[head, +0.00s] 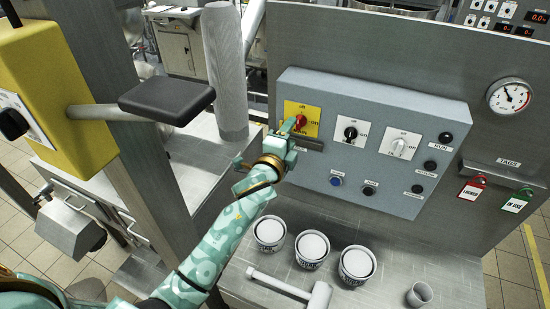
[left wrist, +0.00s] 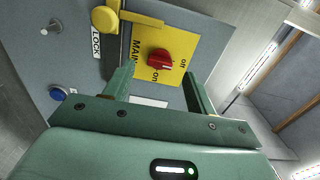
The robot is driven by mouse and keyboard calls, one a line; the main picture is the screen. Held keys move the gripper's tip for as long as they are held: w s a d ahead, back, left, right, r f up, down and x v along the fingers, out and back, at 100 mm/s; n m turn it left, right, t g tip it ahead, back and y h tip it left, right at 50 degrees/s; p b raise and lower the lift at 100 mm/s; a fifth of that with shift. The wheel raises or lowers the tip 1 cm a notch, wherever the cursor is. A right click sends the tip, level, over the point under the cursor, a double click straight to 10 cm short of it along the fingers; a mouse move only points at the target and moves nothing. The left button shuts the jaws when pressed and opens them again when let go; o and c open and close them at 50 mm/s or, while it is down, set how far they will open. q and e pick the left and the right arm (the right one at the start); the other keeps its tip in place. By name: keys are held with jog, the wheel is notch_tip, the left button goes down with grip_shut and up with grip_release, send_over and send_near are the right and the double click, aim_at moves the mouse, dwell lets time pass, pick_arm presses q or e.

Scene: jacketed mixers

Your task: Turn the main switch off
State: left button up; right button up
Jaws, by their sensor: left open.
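The main switch is a red rotary knob (left wrist: 161,61) on a yellow plate (left wrist: 196,45) marked MAIN, off and on. A pale mark on the knob seems to face the "on" side; this is small and hard to read. In the head view the yellow plate (head: 293,108) is at the upper left of the grey control box, and my gripper partly hides the knob. My left gripper (left wrist: 158,82) is open, its two fingers apart in front of the plate with the knob beyond and between them. I see no contact. My right gripper is not in view.
The grey control box (head: 375,180) carries two more rotary switches (head: 350,132) and several buttons. A yellow part (left wrist: 105,19) by a LOCK label sits beside the plate.

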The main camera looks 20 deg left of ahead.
pick_arm(q)
jog(key=s+b, duration=0.1)
jog(key=s, duration=1)
jog(key=shift+s+a+b, duration=0.2)
jog(key=shift+s+b, duration=0.1)
jog(key=s+a+f+n+g+y, duration=0.3)
jog(key=s+a+f+n+g, duration=0.25)
jog(key=s, duration=0.35)
jog(key=s+a+f+n+g+y, duration=0.2)
jog(key=s+a+f+n+g, duration=0.4)
jog(key=s, duration=0.4)
jog(key=s+d+f+g+h+b, duration=0.2)
jog(key=f+b, duration=0.5)
jog(key=f, duration=1.5)
jog(key=s+d+f+g+h+b, duration=0.1)
jog(key=s+d+f+b, duration=0.5)
jog(key=f, duration=1.7)
jog(key=s+a+f+n+g+b, duration=0.1)
jog(key=s+f+b, duration=0.5)
jog(key=f, duration=0.5)
jog(key=s+a+f+n+g+h+b, duration=0.1)
jog(key=s+f+b, duration=0.4)
jog(key=s+f, duration=0.5)
notch_tip(320, 180, down, 2)
jog(key=shift+s+a+f+n+b, duration=0.2)
jog(key=shift+s+a+n+b, duration=0.15)
jog(key=shift+a+n, duration=0.25)
